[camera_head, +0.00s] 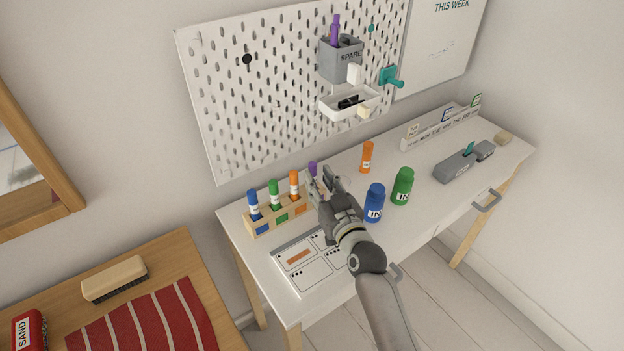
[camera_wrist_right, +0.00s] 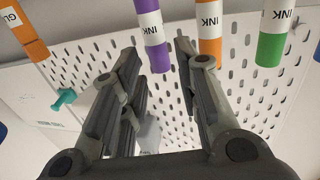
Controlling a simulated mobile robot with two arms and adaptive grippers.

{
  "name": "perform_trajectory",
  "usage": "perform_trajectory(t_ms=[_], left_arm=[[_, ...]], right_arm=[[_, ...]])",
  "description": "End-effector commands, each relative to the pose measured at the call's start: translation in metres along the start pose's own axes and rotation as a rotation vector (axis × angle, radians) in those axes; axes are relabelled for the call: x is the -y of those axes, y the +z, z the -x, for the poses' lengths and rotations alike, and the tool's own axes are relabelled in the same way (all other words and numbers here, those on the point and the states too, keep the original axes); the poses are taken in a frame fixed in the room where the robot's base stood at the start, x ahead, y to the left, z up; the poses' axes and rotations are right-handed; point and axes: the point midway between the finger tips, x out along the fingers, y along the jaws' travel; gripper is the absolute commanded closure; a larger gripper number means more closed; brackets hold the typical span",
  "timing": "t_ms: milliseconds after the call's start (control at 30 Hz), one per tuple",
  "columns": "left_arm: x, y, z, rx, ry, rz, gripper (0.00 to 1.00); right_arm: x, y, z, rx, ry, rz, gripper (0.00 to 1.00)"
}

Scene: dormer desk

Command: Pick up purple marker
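A purple marker (camera_head: 313,167) stands at the right end of the wooden rack (camera_head: 264,229), its lower part hidden by my gripper. My right gripper (camera_head: 323,178) is open at this marker. In the right wrist view the purple marker (camera_wrist_right: 152,35), with a white label, shows at the gap between the spread fingertips of the gripper (camera_wrist_right: 157,55); I see no clear contact. A second purple marker (camera_head: 335,29) stands in the grey SPARE cup (camera_head: 341,62) on the pegboard. My left gripper is not in view.
Blue (camera_head: 254,205), green (camera_head: 274,193) and orange (camera_head: 294,184) markers stand left of it in the rack. An orange glue tube (camera_head: 367,157), blue bottle (camera_head: 374,203) and green bottle (camera_head: 402,186) stand to the right. The pegboard (camera_head: 225,120) rises behind the desk.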

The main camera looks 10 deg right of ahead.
Motion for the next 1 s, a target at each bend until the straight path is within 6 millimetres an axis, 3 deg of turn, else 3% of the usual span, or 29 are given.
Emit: perform_trajectory(t_ms=[267,433,700,933,1000], left_arm=[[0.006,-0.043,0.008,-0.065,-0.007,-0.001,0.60],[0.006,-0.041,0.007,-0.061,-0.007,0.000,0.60],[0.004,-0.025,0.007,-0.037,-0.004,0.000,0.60],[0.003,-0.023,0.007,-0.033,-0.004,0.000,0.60],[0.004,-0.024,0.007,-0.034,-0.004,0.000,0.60]], right_arm=[[-0.001,-0.003,-0.033,-0.001,0.000,0.001,0.70],[-0.001,-0.001,-0.049,0.000,0.000,0.001,0.70],[-0.001,-0.001,-0.051,0.001,0.000,0.001,0.70],[-0.001,-0.001,-0.051,0.001,0.000,0.001,0.97],[-0.001,-0.001,-0.051,0.001,0.000,0.001,0.99]])
